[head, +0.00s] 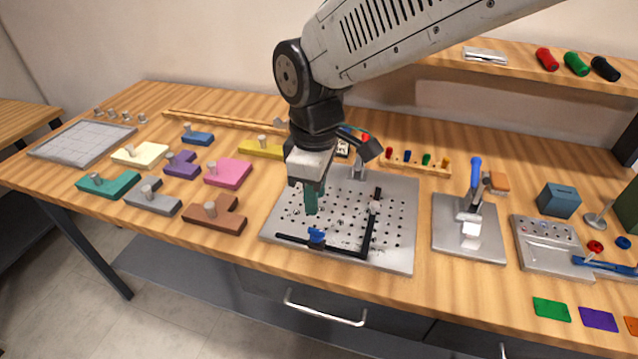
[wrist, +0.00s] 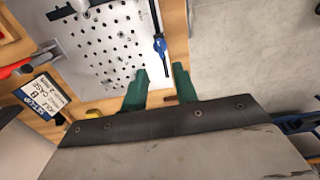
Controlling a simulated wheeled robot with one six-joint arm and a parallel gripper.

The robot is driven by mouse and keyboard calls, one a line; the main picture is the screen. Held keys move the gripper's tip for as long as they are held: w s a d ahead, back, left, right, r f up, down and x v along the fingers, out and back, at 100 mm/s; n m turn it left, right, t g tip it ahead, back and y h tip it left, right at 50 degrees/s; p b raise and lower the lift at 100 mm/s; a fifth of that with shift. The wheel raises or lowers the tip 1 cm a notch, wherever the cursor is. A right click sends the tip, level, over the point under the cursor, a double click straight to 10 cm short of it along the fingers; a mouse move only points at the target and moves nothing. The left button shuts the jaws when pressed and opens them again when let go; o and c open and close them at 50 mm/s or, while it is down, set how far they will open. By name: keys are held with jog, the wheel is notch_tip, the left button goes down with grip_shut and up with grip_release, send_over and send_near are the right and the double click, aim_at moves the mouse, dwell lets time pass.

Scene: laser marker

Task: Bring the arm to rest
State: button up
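My arm reaches in from the top right in the head view, bent down over the workbench. My gripper (head: 312,205) points down above the perforated metal plate (head: 400,205). In the wrist view my gripper (wrist: 161,78) shows two green fingers held apart, with bare wood and a plate edge seen between and beyond them. Nothing is held between the fingers. The exact height of the fingertips above the plate is hard to tell.
The plate carries a black L-shaped fence (head: 368,235) and a blue clamp (head: 316,236). A toggle press with a blue handle (head: 476,173) stands to the right. Coloured blocks, such as a pink one (head: 228,173), lie left. A shelf (head: 450,72) runs behind the arm.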

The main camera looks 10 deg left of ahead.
jog(key=shift+d, duration=0.1)
jog(key=s+d+r+m, duration=0.2)
jog(key=s+d+m, duration=0.2)
jog(key=d, duration=0.8)
jog(key=s+d+r+m+t, duration=0.1)
jog(key=s+d+r+m, duration=0.2)
jog(key=d+m, duration=0.4)
jog(key=s+d+r+m, duration=0.2)
jog(key=s+d+m, duration=0.4)
jog(key=d, duration=1.1)
jog(key=shift+d+r, duration=0.2)
